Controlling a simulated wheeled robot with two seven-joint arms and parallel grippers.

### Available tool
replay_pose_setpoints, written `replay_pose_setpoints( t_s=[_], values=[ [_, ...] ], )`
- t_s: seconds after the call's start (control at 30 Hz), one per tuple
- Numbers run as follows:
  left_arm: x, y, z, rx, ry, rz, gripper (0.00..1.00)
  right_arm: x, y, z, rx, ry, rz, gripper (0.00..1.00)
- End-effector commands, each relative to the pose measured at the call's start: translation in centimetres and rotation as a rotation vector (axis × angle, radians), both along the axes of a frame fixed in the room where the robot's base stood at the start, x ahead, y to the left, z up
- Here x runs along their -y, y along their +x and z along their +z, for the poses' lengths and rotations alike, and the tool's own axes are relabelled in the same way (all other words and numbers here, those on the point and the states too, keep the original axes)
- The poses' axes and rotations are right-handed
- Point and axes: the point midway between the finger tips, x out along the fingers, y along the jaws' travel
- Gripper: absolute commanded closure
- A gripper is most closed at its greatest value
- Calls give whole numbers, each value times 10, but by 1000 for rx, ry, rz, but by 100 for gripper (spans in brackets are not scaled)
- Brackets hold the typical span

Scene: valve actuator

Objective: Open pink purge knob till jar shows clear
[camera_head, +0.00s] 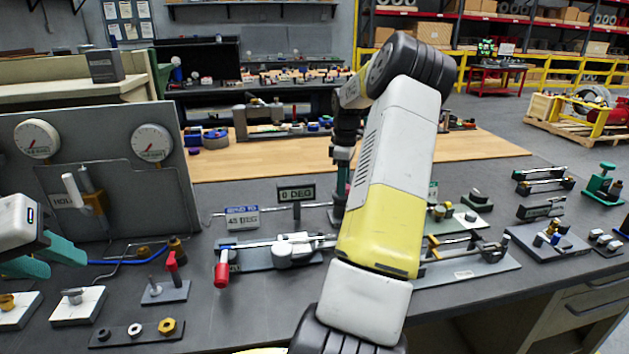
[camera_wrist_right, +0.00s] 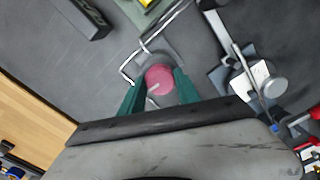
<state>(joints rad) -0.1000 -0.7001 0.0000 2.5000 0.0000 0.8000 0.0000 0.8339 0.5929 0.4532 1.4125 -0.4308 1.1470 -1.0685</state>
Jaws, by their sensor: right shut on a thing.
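The pink purge knob (camera_wrist_right: 160,77) is round, with a pale mark on its face. It sits between the two green fingers of my right gripper (camera_wrist_right: 158,90) in the right wrist view, and the gripper is shut on it. In the head view my right gripper (camera_head: 342,184) points down at the bench and my own arm hides the knob. My left gripper (camera_head: 42,259) is at the left edge, with its teal fingers apart and empty. I cannot make out the jar or its contents in either view.
A display reading 0 DEG (camera_head: 296,194) and a sign reading 45 DEG (camera_head: 242,217) stand left of my right gripper. A red-handled lever (camera_head: 222,272) is nearer the front. A gauge panel (camera_head: 110,165) stands at the left. A bent metal tube (camera_wrist_right: 128,72) runs beside the knob.

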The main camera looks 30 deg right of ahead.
Motion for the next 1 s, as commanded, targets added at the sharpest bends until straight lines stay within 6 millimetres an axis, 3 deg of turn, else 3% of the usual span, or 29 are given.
replay_pose_setpoints(
  t_s=[0.27, 1.0],
  values=[
    [0, 0, 0, 0, 0, 0, 64, 0, 1, 1, 2, -2, -159, 100],
    [0, 0, 0, 0, 0, 0, 64, 0, 1, 2, 4, -2, -855, 100]
  ],
)
